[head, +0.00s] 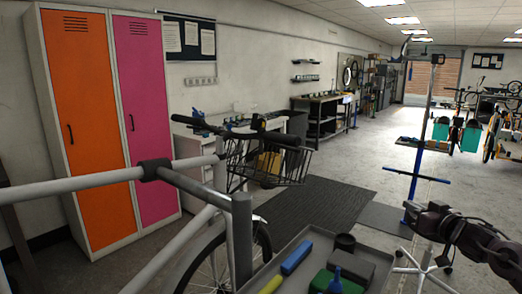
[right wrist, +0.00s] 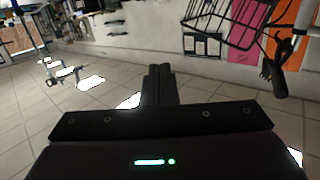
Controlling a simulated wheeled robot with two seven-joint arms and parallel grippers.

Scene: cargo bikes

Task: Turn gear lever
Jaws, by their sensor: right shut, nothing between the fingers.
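A cargo bike stands in front of me, with dark handlebars (head: 240,132) above a black wire basket (head: 270,165). Small fittings show near the grips in the head view, but I cannot tell which one is the gear lever. In the right wrist view the basket (right wrist: 228,22) and a dark handlebar grip (right wrist: 276,78) show upside down at upper right. My right gripper (head: 420,216) is at the lower right of the head view, well apart from the handlebars. Its fingers (right wrist: 157,84) are shut and empty. My left gripper is not in view.
A grey tray (head: 285,262) in front holds a blue block (head: 297,257), a dark box (head: 351,262) and green and yellow items. A blue-and-grey repair stand (head: 415,165) rises behind my right gripper. Orange and pink lockers (head: 75,120) stand left. Floor beyond the dark mat (head: 318,200) is open.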

